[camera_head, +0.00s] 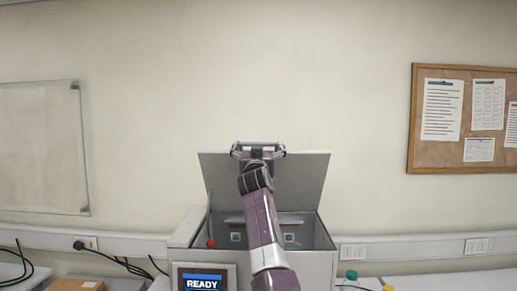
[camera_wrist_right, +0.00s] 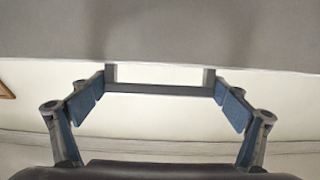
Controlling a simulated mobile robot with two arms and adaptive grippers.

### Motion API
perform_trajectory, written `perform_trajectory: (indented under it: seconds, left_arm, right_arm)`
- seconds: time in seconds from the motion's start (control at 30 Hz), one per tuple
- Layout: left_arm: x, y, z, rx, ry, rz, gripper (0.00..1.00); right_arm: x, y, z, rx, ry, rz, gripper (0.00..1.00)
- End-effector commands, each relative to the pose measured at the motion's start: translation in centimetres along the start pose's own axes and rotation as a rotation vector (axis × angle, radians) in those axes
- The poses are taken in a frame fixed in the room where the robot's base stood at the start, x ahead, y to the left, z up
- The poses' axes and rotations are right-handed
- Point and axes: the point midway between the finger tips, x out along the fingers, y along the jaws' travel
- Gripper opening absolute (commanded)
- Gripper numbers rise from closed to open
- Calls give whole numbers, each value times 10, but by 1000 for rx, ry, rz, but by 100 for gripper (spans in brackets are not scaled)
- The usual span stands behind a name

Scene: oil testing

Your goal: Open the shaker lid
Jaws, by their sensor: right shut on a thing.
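The shaker (camera_head: 305,262) is a grey box with a small screen reading READY at its front left. Its lid (camera_head: 308,177) is raised steeply, and the inside of the box shows below it. My right gripper (camera_head: 258,148) is at the top edge of the lid. In the right wrist view the lid (camera_wrist_right: 160,35) fills the top, and its handle bar (camera_wrist_right: 160,90) spans between the two blue finger pads of my right gripper (camera_wrist_right: 160,98). The fingers are closed against the bar's ends. My left gripper is not in view.
A red knob (camera_head: 211,244) is at the box's left. A cardboard box (camera_head: 75,285) and black cables lie at the lower left. Small bottles with green and yellow caps (camera_head: 352,275) stand to the right. The wall behind carries a corkboard (camera_head: 411,120) and a glass board (camera_head: 40,150).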

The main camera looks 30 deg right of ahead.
Motion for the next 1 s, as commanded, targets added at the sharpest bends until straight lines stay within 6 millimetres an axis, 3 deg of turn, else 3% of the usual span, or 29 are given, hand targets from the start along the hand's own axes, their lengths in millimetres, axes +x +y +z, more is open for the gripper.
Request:
perform_trajectory:
  seconds: [0.2,0.23,0.27,0.67,1.0]
  left_arm:
    - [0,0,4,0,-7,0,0]
    - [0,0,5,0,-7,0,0]
    - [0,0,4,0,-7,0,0]
    - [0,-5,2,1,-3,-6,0]
    - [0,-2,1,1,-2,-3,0]
  right_arm:
    - [0,0,-6,0,11,0,49]
    - [0,0,-6,0,11,0,96]
    - [0,0,-6,0,11,-1,99]
    - [-2,0,-2,0,4,0,100]
    - [-31,-1,-1,0,5,-1,100]
